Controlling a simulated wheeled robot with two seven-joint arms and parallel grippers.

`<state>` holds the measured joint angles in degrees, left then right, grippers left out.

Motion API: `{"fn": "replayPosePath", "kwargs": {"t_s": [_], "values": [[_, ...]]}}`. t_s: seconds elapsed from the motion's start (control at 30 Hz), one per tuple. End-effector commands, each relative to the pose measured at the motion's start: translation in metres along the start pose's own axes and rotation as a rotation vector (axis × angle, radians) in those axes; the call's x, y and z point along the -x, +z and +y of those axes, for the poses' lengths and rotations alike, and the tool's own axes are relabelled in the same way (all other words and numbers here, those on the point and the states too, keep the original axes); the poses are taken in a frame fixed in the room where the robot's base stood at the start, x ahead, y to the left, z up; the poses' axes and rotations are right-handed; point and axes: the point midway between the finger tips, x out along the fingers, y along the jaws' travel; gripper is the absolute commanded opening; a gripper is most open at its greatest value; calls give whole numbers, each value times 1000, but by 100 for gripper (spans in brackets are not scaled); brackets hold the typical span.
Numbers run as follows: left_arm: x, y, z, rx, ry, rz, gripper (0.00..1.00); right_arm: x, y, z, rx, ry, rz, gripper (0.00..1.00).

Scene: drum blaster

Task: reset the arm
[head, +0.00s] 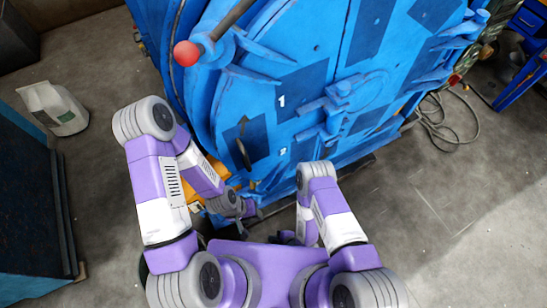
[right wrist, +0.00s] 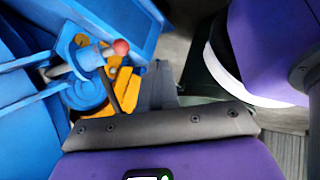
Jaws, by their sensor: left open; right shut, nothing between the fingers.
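My left arm is folded, and its gripper (head: 243,212) is low in the middle of the head view, in front of the blue machine. Its jaws are open with nothing seen between them, though they show small. My right arm is folded too. Its gripper (head: 287,238) is lower and just right of the left one, mostly hidden by my own forearm and body. In the right wrist view the right gripper's grey fingers (right wrist: 158,85) are shut and empty. The big blue drum blaster (head: 300,80) stands ahead with its round door closed, apart from the right gripper.
A lever with a red knob (head: 187,53) sticks out at the machine's upper left. A pale bag (head: 55,108) stands on the floor at left, above a dark blue cabinet (head: 30,210). A cable (head: 440,125) lies at right. Floor at lower right is clear.

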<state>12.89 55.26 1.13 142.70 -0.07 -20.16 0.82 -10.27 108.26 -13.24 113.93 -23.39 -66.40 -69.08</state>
Motion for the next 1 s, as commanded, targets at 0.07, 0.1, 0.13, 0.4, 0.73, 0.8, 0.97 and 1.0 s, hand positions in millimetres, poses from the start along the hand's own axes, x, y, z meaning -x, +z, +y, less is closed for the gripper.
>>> {"fn": "replayPosePath", "kwargs": {"t_s": [0.07, 0.1, 0.13, 0.4, 0.73, 0.8, 0.97, 1.0], "values": [[3, 0, 1, 0, 0, 0, 43, 12, 3, 22, -143, 6, -45, 0], [4, 0, 2, 0, 0, 0, 43, 19, 5, 32, -231, 4, -70, 0], [5, 0, 2, 0, 0, 0, 43, 25, 6, 39, -302, 3, -90, 0], [13, 1, 5, 0, 0, 0, 43, 91, 14, 87, -946, 2, -239, 0], [21, 1, 8, 0, 0, 0, 43, 184, 5, 109, -1672, 4, -371, 0], [22, 1, 8, 0, 0, 0, 43, 199, 1, 109, -1777, 2, -391, 0], [23, 1, 9, 0, 0, 0, 43, 217, -4, 108, -1918, 0, -419, 0], [24, 1, 9, 0, 0, 0, 43, 219, -4, 108, -1934, 0, -422, 0]]}}
